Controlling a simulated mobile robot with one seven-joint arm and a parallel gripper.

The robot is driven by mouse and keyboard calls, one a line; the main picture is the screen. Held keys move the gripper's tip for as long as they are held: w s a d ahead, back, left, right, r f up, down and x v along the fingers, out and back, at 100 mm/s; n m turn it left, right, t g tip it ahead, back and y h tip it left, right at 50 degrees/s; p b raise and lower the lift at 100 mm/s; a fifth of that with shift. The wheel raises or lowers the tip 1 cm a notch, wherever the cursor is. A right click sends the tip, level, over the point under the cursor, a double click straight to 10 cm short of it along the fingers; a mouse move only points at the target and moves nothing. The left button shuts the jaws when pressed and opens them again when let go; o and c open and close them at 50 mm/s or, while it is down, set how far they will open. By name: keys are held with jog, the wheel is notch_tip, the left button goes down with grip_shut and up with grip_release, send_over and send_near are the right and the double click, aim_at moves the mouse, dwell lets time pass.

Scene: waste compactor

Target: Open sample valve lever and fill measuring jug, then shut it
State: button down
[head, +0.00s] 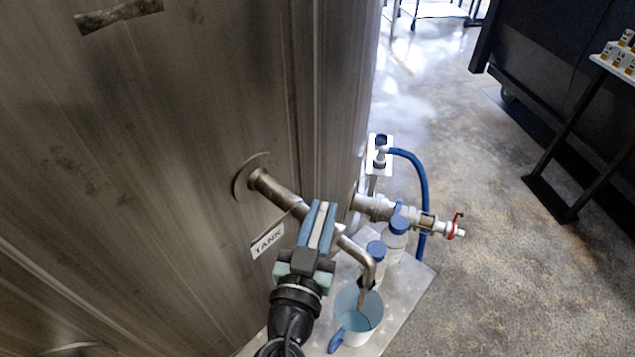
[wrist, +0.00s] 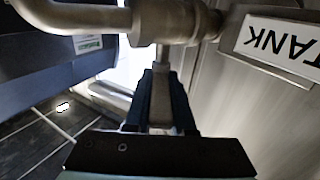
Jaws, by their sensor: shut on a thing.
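The sample valve's metal pipe (head: 280,193) comes out of the tank wall and bends down into a spout (head: 374,262). The measuring jug (head: 345,326), pale with a blue handle, stands under the spout. Its inside looks bluish; I cannot tell the liquid level. A short streak shows below the spout, but I cannot tell whether it is flowing liquid. My gripper (head: 320,224) is shut on the valve lever (head: 322,212), with a finger on each side of it. In the wrist view the lever (wrist: 160,98) runs between the fingers up to the valve body (wrist: 185,22).
A TANK label (head: 267,241) hangs beside the pipe. White bottles with blue caps (head: 393,242) stand behind the jug on a metal plate (head: 408,290). A second pipe with a red-handled valve (head: 455,226) and a blue hose (head: 424,180) are further back. Open floor lies right.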

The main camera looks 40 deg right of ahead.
jog(key=shift+n+t+y, duration=0.4)
jog(key=c, duration=0.8)
grip_release()
jog(key=shift+o, duration=0.2)
jog(key=shift+s, duration=0.1)
jog(key=shift+s+a+f+b, duration=0.15)
jog(key=shift+s+a+b, duration=0.1)
jog(key=shift+a+b, duration=0.1)
jog(key=b+v, duration=0.5)
jog(key=v, duration=0.7)
